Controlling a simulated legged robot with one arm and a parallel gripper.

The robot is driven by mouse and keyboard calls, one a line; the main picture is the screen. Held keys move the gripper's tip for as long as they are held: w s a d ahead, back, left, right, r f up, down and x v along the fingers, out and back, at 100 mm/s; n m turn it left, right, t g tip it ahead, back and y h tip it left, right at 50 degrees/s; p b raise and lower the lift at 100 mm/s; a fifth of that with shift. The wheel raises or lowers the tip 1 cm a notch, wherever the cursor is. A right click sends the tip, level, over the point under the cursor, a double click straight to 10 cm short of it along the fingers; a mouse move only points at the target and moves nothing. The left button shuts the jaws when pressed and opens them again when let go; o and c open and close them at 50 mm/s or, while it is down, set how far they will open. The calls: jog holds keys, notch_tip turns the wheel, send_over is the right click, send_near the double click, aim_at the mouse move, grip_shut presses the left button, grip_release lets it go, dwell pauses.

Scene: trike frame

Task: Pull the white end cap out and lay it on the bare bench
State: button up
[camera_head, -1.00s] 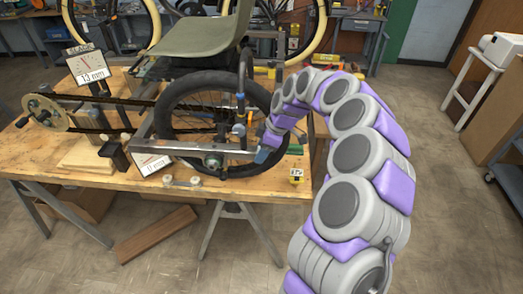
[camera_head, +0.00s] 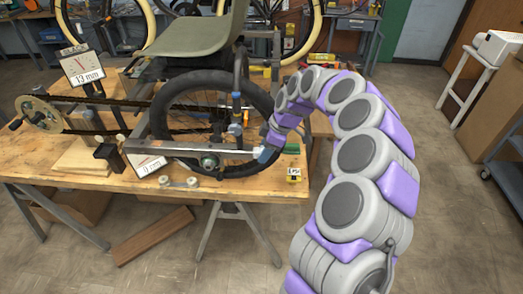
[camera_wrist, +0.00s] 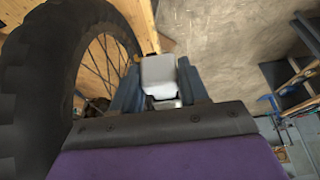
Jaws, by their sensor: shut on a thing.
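The white end cap (camera_wrist: 158,76) sits between the two fingers of my gripper (camera_wrist: 157,64) in the wrist view, which is shut on it. In the head view my gripper (camera_head: 264,152) is at the right end of the trike's grey frame tube (camera_head: 190,149), low in front of the wheel (camera_head: 215,172). My fingers hide the cap there. I cannot tell whether the cap is still seated in the tube. The bare wood of the bench (camera_head: 262,187) shows below and right of the gripper.
The tyre is close beside my gripper.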

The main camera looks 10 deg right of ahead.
jog(key=shift+s+d+b, duration=0.2)
jog(key=shift+s+d, duration=0.05)
jog(key=shift+d, duration=0.45)
jog(key=shift+s+d+b, duration=0.15)
jog(key=shift+s+d, duration=0.05)
jog(key=shift+d, duration=0.5)
jog(key=shift+d, duration=0.1)
